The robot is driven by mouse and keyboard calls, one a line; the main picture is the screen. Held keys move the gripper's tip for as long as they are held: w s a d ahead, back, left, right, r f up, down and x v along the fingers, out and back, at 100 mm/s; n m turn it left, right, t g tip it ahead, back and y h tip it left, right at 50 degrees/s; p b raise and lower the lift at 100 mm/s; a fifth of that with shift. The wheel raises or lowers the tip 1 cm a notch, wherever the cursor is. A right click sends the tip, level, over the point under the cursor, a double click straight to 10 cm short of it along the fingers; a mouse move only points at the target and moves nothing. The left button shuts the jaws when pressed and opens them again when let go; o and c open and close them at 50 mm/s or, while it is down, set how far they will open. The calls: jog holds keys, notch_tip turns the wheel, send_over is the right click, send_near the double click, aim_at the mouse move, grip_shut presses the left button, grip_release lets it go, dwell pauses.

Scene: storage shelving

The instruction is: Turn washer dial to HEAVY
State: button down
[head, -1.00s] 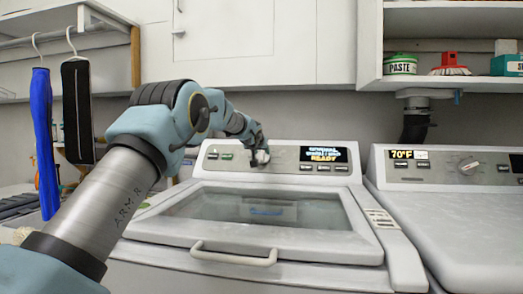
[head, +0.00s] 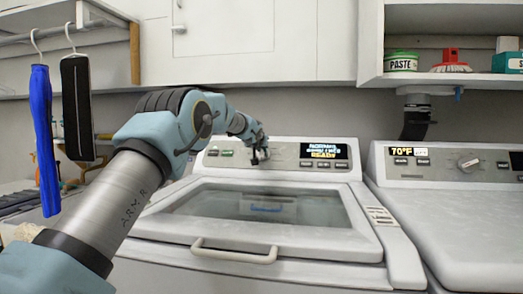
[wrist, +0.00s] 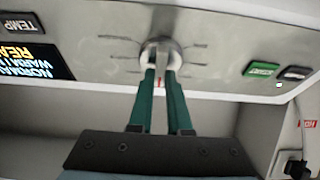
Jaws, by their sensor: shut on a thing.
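The washer (head: 200,262) stands in the middle of the head view with its glass lid closed. Its dial shows in the wrist view as a round grey knob (wrist: 161,48) with tick marks around it. My gripper (wrist: 160,72) is shut on the dial, a green finger on each side of its grip. In the head view my gripper (head: 257,158) is at the panel and mostly covers the dial. The display (head: 324,151) reads READY in its bottom line; in the wrist view the display (wrist: 35,60) is upside down, with NORMAL and WARM legible.
A dryer (head: 450,215) with its own dial (head: 469,162) stands at right. A shelf above holds a paste can (head: 401,61) and a red brush (head: 451,62). Hangers with blue cloth (head: 45,140) and black cloth (head: 77,108) hang at left. A handle (head: 235,253) sticks out in front of the lid.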

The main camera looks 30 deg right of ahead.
jog(key=shift+r+p, duration=0.1)
jog(key=shift+p, duration=0.35)
jog(key=shift+r+m+g+p, duration=0.2)
jog(key=shift+m+g+p, duration=0.1)
jog(key=shift+m+p, duration=0.55)
jog(key=m+h+p, duration=0.1)
jog(key=m+p, duration=0.1)
jog(key=p, duration=0.3)
jog(key=shift+a+r+g, duration=0.1)
jog(key=shift+r+g, duration=0.05)
jog(key=shift+g, duration=0.15)
jog(key=m+g+p, duration=0.1)
jog(key=m+p, duration=0.2)
jog(key=p, duration=0.2)
jog(key=shift+p, duration=0.4)
jog(key=m+p, duration=0.2)
jog(key=p, duration=0.1)
jog(key=shift+f+g, duration=0.25)
jog(key=shift+g, duration=0.05)
jog(key=shift+f+m+h+p, duration=0.2)
jog(key=shift+m+h+p, duration=0.1)
jog(key=shift+p, duration=0.1)
jog(key=c, duration=0.9)
grip_release()
jog(key=shift+o, duration=0.2)
